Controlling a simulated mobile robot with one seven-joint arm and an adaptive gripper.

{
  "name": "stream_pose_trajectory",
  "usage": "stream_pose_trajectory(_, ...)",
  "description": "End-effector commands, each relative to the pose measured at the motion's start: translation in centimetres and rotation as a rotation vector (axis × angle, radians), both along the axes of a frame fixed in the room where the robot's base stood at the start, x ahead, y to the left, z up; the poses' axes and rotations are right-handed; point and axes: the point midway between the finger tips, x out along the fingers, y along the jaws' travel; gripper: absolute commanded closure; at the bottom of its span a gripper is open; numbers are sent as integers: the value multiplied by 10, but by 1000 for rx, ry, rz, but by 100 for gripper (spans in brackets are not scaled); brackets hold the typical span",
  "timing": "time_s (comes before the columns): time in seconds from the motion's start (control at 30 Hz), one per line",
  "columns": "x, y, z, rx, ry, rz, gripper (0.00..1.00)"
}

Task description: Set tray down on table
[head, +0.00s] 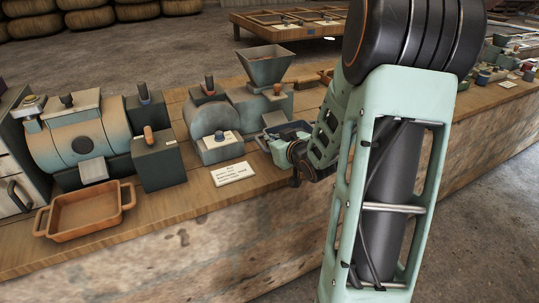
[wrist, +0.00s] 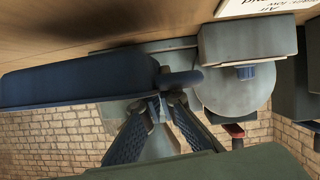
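A blue tray (wrist: 80,80) fills the left of the wrist view, and its handle (wrist: 182,78) points right. In the head view a small part of the tray (head: 292,130) shows behind my gripper. My gripper (wrist: 163,100) has its two fingers close together at the tray's handle end and appears shut on it; the exact contact is partly hidden. In the head view my gripper (head: 275,141) is low over the wooden table (head: 160,225), beside the funnel machine. The wrist view shows a dark shadow on the table near the tray. I cannot tell whether tray and table touch.
An orange tray (head: 85,212) stands on the table's front left. A white label card (head: 233,173) lies left of my gripper. Machines (head: 78,138) and a hopper (head: 265,67) line the table's back. Small items (head: 500,75) sit at the far right.

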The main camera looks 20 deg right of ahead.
Motion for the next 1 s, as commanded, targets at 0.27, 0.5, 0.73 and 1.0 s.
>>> stream_pose_trajectory(0.27, 10, 3, -28, 1, 2, 0, 100)
stream_pose_trajectory(0.5, 10, 2, -42, -1, -2, 0, 100)
stream_pose_trajectory(0.73, 10, 2, -45, -1, -1, 0, 100)
stream_pose_trajectory(1.0, 10, 3, -45, -1, 0, 0, 78)
